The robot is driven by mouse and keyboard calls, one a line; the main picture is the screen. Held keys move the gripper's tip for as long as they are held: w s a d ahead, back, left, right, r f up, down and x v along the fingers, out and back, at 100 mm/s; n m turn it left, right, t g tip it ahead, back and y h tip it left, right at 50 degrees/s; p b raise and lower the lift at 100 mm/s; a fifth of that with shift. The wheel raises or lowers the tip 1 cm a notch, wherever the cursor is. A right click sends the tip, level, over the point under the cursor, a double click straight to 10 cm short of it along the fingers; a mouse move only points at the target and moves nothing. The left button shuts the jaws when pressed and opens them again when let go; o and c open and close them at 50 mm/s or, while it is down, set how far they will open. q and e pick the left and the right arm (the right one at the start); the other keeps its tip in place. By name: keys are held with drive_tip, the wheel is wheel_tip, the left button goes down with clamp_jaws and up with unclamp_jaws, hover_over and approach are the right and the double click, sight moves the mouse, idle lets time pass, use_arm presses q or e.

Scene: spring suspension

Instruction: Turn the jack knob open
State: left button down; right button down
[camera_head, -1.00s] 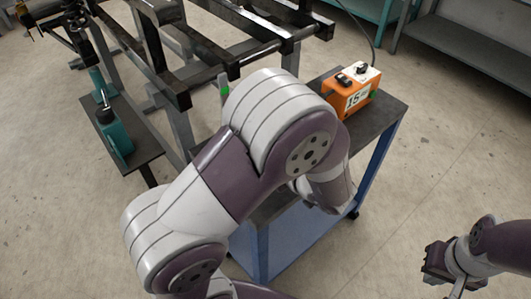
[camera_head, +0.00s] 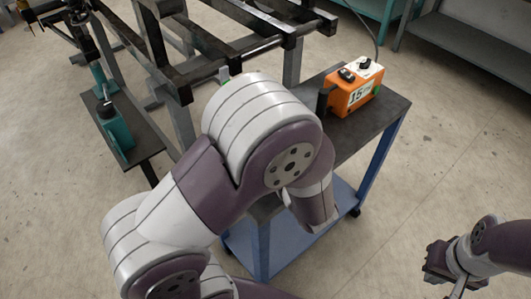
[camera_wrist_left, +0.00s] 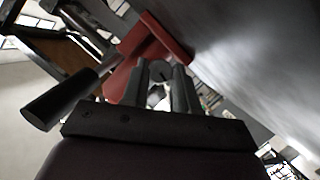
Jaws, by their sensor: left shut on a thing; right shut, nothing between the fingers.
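My left arm (camera_head: 240,150) fills the middle of the head view and hides its own gripper there. In the left wrist view my left gripper (camera_wrist_left: 165,78) is shut on a small dark rounded piece, which seems to be the jack knob (camera_wrist_left: 161,71). The fingers cover much of it. A red metal body (camera_wrist_left: 150,45), seemingly the jack, lies just beyond the fingers. A black cylindrical handle (camera_wrist_left: 58,101) sticks out to the left of it. My right gripper (camera_head: 434,262) is shut and empty at the lower right of the head view, over bare floor.
A blue-framed cart (camera_head: 385,110) carries an orange box (camera_head: 352,95) marked 15, with a cable. A dark metal frame (camera_head: 215,45) stands behind my arm. A teal tool (camera_head: 115,130) stands on a narrow dark bench (camera_head: 143,140). Floor at the right is open.

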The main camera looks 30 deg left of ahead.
idle(0.5)
use_arm(q)
drive_tip(key=c, duration=0.9)
unclamp_jaws()
drive_tip(key=shift+o, duration=0.2)
drive_tip(key=p+v, duration=0.3)
drive_tip(key=v, duration=0.9)
drive_tip(key=shift+s+d+p, duration=0.2)
drive_tip(key=shift+d+p, duration=0.1)
drive_tip(key=shift+p, duration=0.05)
